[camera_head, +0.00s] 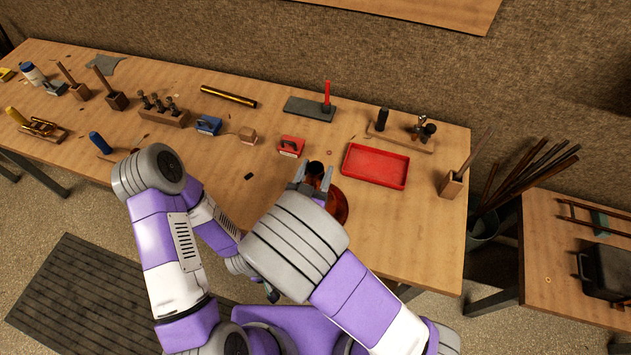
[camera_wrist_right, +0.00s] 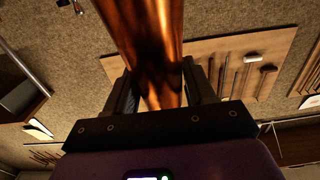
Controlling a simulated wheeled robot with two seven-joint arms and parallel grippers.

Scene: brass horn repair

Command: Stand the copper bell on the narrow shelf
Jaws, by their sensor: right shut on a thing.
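The copper bell (camera_head: 338,207) shows in the head view as a reddish-brown flared part beside my right wrist, mostly hidden by my arm. In the right wrist view its shiny copper tube (camera_wrist_right: 152,40) runs up between the fingers. My right gripper (camera_head: 314,174) is shut on this tube; its two fingers also show in the wrist view (camera_wrist_right: 160,88). I cannot tell whether the bell touches the bench. My left gripper (camera_head: 271,292) is a small dark shape low in the head view, partly hidden by my arms; its jaws are unclear. I cannot clearly pick out the narrow shelf.
The wooden bench (camera_head: 405,225) holds a red tray (camera_head: 376,166) just right of my right gripper, a red box (camera_head: 291,146), a brass tube (camera_head: 228,96) and a tool block (camera_head: 405,130). A wooden board (camera_head: 430,9) is on the wall. The bench's front right is clear.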

